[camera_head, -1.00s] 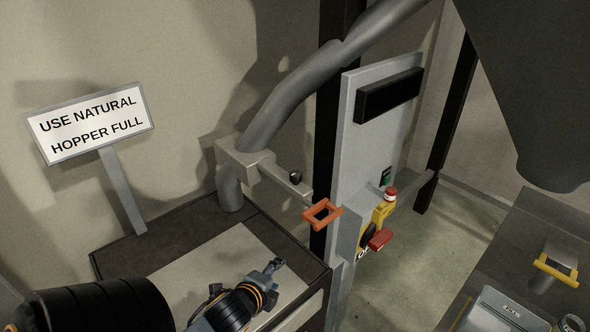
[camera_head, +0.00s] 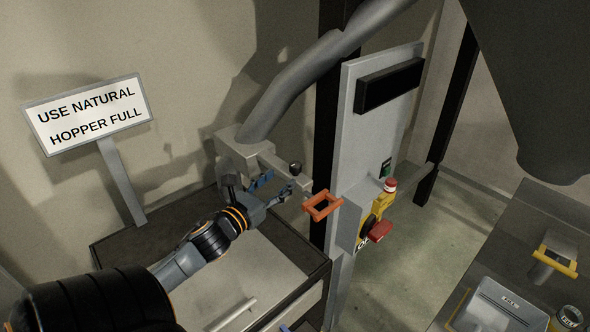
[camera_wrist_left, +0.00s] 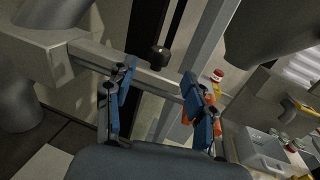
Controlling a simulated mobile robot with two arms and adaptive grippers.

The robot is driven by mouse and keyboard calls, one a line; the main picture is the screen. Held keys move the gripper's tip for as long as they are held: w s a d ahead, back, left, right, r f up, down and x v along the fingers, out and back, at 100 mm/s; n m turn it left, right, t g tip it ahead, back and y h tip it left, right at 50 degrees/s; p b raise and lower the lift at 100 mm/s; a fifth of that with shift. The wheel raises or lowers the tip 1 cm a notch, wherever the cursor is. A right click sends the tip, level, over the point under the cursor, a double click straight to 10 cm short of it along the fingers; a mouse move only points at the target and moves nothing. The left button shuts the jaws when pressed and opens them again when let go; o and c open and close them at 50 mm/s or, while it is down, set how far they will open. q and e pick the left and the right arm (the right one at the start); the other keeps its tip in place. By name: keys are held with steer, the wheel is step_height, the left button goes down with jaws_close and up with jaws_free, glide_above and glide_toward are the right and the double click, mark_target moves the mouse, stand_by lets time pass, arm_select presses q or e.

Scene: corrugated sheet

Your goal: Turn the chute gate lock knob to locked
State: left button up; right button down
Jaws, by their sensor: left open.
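The lock knob looks to be the small black knob (camera_head: 295,168) on the grey gate bar (camera_head: 268,158) that sticks out from the chute block. In the left wrist view the black knob (camera_wrist_left: 159,57) stands on top of the bar, beyond my fingers and between them in the picture. The orange handle (camera_head: 322,205) is at the right end of the bar. My left gripper (camera_head: 278,186) is open and empty, just in front of and below the knob; its blue fingers also show in the left wrist view (camera_wrist_left: 155,95). Contact with the bar cannot be told. My right gripper is not visible.
A grey control panel (camera_head: 372,130) with a yellow box and red button (camera_head: 390,185) stands right of the handle. The grey chute pipe (camera_head: 300,88) slopes above the knob. A sign (camera_head: 88,115) stands at left. A worktop with bins (camera_head: 500,310) is at right.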

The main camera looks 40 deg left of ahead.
mark_target(292, 170)
arm_select(q)
steer(key=w, duration=0.2)
steer(key=w+b, duration=0.1)
steer(key=w, duration=0.2)
steer(key=w+a+b, duration=0.1)
steer(key=w, duration=0.2)
steer(key=shift+a, duration=0.1)
jaws_close()
